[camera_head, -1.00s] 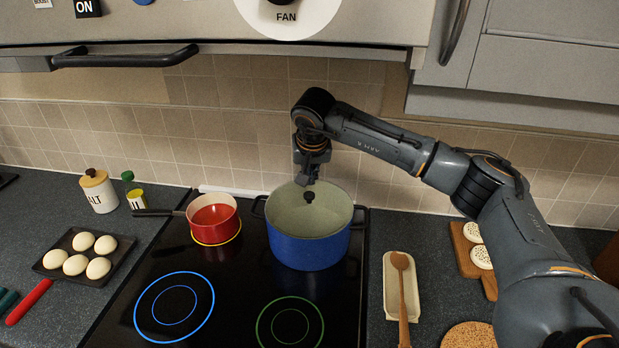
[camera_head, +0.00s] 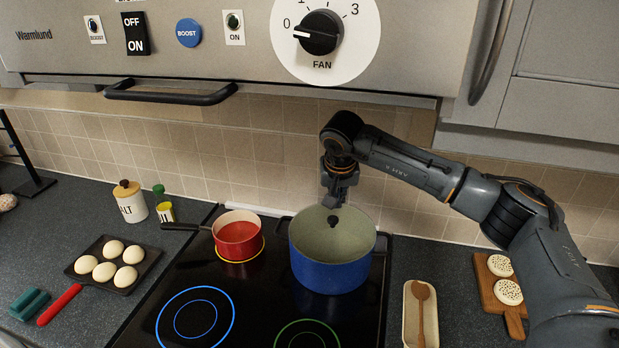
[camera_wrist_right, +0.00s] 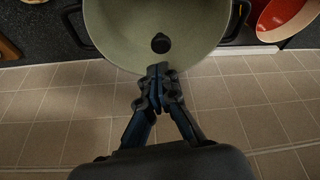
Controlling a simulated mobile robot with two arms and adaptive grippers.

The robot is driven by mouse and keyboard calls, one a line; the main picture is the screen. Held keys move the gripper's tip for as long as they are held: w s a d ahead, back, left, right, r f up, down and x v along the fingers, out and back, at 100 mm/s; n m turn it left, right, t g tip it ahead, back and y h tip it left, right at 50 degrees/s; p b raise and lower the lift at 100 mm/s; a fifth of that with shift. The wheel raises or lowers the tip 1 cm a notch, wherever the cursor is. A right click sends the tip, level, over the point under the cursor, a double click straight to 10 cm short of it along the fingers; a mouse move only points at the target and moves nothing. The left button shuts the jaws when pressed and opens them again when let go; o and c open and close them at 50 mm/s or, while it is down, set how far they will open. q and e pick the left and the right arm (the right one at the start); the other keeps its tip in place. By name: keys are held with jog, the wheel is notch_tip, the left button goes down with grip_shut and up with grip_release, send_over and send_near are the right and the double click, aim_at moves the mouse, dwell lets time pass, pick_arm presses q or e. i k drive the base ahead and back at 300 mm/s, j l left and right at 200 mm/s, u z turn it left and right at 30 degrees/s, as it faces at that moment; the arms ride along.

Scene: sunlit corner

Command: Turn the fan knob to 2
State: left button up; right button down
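The fan knob (camera_head: 319,33) is a black round dial with a white pointer on a white disc, set in the hood panel at the top of the head view. My right gripper (camera_head: 334,200) hangs below the hood, well under the knob, over the rear of the blue pot. In the right wrist view its fingers (camera_wrist_right: 158,72) are together, with nothing seen between them. My left gripper is not in view.
The blue pot (camera_head: 330,274) and a red saucepan (camera_head: 238,236) stand on the black hob. The hood's handle bar (camera_head: 170,98) juts out below the panel. Other controls include an ON/OFF switch (camera_head: 135,33) and a BOOST button (camera_head: 188,33).

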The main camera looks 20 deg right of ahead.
aim_at(321, 32)
jog(key=k+j, duration=0.5)
jog(key=k, duration=0.15)
jog(key=k+j, duration=0.45)
jog(key=k, duration=0.25)
